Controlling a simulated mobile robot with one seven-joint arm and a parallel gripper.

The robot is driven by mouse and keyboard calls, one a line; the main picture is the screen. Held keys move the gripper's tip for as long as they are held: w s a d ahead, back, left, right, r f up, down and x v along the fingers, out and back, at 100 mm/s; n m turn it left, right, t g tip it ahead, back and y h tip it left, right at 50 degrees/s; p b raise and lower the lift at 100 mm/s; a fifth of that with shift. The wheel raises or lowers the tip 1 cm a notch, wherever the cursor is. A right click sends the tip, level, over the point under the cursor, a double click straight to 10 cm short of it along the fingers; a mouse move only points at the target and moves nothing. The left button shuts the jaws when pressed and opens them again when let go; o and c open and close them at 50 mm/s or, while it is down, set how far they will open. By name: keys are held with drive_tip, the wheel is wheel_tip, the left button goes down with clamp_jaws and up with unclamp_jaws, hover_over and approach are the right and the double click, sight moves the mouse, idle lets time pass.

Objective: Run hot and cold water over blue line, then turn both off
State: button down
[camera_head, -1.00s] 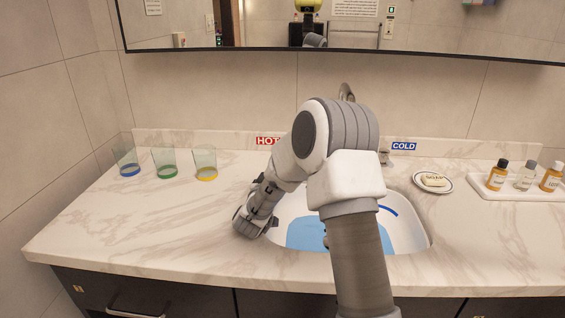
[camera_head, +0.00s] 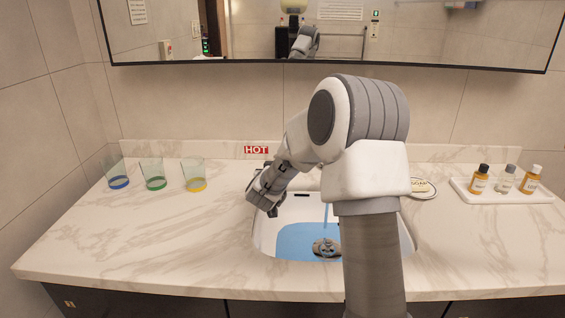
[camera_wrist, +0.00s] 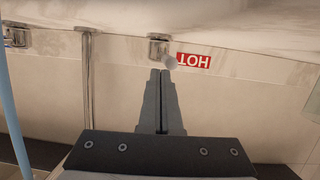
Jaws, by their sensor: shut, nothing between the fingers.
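My gripper (camera_head: 262,198) is shut and empty over the left rim of the sink. In the wrist view, which appears upside down, its closed fingertips (camera_wrist: 161,73) are close to the hot tap handle (camera_wrist: 158,48) beside the red HOT sign (camera_wrist: 193,62); I cannot tell whether they touch. The faucet spout (camera_wrist: 87,70) and the cold handle (camera_wrist: 17,37) lie left of it there. A thin water stream (camera_head: 325,214) falls into the white sink (camera_head: 259,232), where blue water (camera_head: 293,240) lies around the drain (camera_head: 325,247).
Three glasses with blue (camera_head: 118,175), green (camera_head: 153,175) and yellow (camera_head: 194,176) bases stand at the left. A soap dish (camera_head: 423,188) is partly behind my arm. A white tray (camera_head: 510,197) holds three small bottles at the right. The front left counter (camera_head: 130,250) is clear.

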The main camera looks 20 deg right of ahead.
drive_tip(key=s+d+r+m+g+y+p, duration=0.1)
drive_tip(key=s+d+r+g+y+p, duration=0.4)
drive_tip(key=s+d+r+y+p, duration=0.6)
drive_tip(key=shift+w+a+f+h+b, duration=0.5)
drive_tip(key=shift+w+a+f, duration=0.75)
drive_tip(key=shift+w+f, duration=0.9)
drive_tip(key=shift+w+a+f+h+b, duration=0.5)
drive_tip(key=shift+w+a+f, duration=0.7)
drive_tip(key=shift+w+f, duration=0.9)
drive_tip(key=shift+w+a+f+h+b, duration=0.45)
drive_tip(key=shift+w+a+f, duration=1.05)
drive_tip(key=shift+w, duration=1)
drive_tip(key=shift+d+f, duration=0.2)
drive_tip(key=shift+w+a+m+h+b, duration=0.2)
drive_tip(key=shift+a+m, duration=0.1)
drive_tip(key=shift+a, duration=0.15)
drive_tip(key=shift+w+a+m+h+b, duration=0.1)
drive_tip(key=shift+a+m+h+b, duration=0.05)
drive_tip(key=shift+a+m, duration=0.2)
drive_tip(key=shift+f, duration=0.1)
